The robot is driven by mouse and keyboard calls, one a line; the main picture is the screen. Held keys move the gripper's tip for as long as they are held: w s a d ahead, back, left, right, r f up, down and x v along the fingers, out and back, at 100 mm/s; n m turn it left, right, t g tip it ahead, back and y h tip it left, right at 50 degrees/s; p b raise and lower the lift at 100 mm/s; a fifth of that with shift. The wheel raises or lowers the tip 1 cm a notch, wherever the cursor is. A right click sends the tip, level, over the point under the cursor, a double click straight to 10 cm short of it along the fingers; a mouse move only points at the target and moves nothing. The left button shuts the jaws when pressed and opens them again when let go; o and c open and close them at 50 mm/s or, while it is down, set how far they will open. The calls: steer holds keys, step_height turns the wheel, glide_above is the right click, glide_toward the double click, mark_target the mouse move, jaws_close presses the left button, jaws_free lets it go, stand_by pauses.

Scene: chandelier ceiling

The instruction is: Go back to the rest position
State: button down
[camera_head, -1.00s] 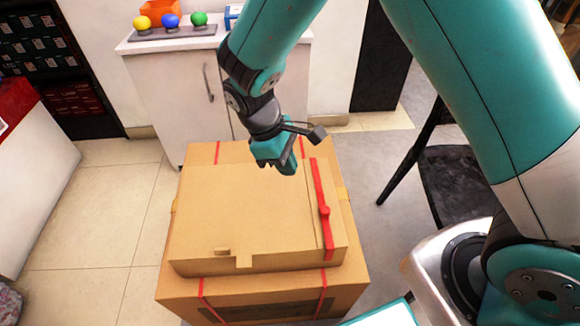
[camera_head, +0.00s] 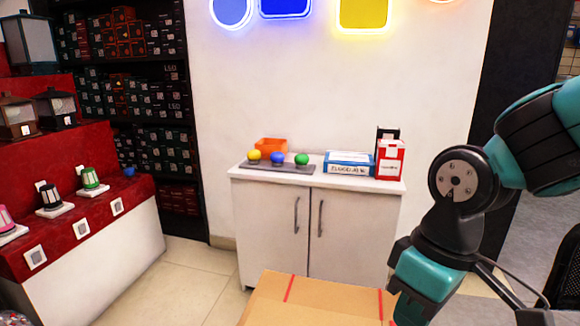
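My gripper (camera_head: 410,312) shows at the lower right, pointing down, with its tips at the bottom edge of the picture. It is over or in front of the right side of a cardboard box (camera_head: 325,305); the gap between them cannot be judged. I see nothing held, but whether the fingers are open or shut is not clear. My teal and black arm comes in from the right edge.
A white cabinet (camera_head: 268,215) stands against the wall behind the box. On it are a tray (camera_head: 262,167) with yellow, blue and green balls, an orange bin (camera_head: 271,145) and boxes. Red display steps (camera_head: 70,220) stand left. Floor (camera_head: 185,275) is clear between.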

steer(key=s+r+y, duration=0.2)
steer(key=s+r, duration=0.1)
steer(key=s, duration=0.3)
step_height(320, 180, up, 22)
steer(key=p, duration=2.2)
steer(key=shift+s+r+m+t, duration=0.25)
steer(key=shift+m+t, duration=0.15)
